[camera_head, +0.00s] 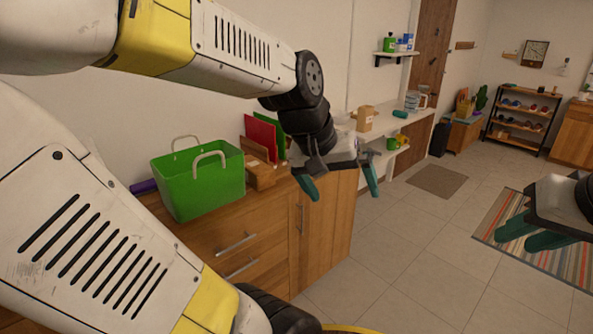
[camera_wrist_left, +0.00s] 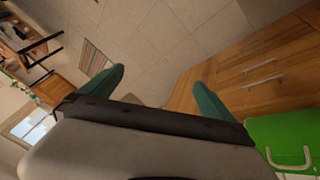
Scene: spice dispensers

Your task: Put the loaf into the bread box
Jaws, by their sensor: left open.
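I cannot make out a loaf or a bread box in either view. My left gripper (camera_head: 342,187) is open and empty, held in front of the wooden cabinet (camera_head: 325,235) at about the height of its top. In the left wrist view its two teal fingers (camera_wrist_left: 158,90) are wide apart with only floor and cabinet behind them. My right gripper (camera_head: 532,238) is at the right edge, over the floor and the striped rug, partly cut off. Its teal fingers overlap from this angle, so its opening is unclear.
A green bin (camera_head: 200,182) with handles stands on the cabinet, beside a wooden holder (camera_head: 262,174) with red and green boards. A white counter (camera_head: 392,118) with small items lies beyond. A shoe rack (camera_head: 522,122) stands at the back.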

